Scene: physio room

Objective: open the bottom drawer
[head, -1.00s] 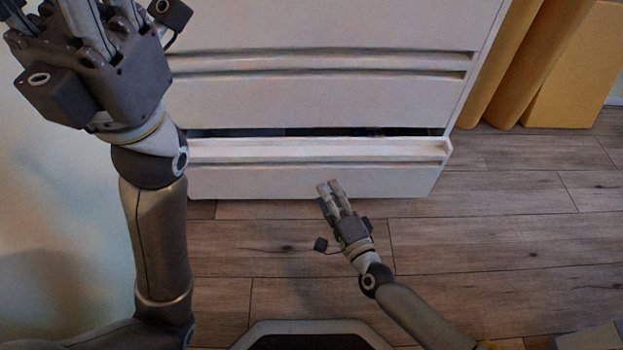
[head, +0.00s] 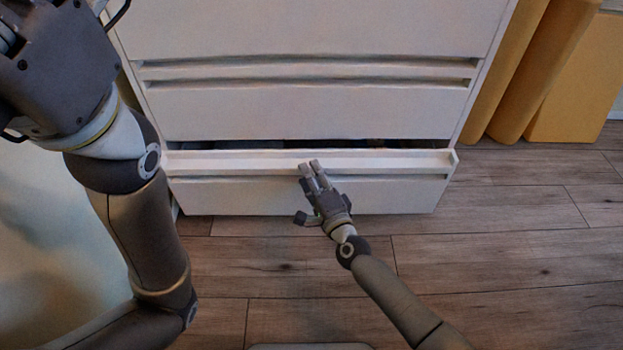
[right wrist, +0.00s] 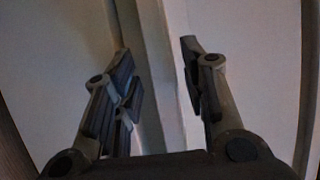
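The bottom drawer (head: 400,195) of the white cabinet is partly open, with a narrow dark gap behind its front. My right gripper (head: 312,170) is at the upper part of the drawer front, near its middle. In the right wrist view, the right gripper's fingers (right wrist: 160,82) stand apart, with a pale ledge (right wrist: 158,70) running between them. I cannot tell if a finger touches it. My left gripper (head: 8,38) is raised at the upper left, away from the drawer, with its fingertips cut off by the frame.
The closed drawers above (head: 300,108) have recessed grip slots. Yellow padded blocks (head: 520,70) stand right of the cabinet. The wooden floor (head: 500,260) in front is clear, apart from my right arm over it. A pale wall is at the left.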

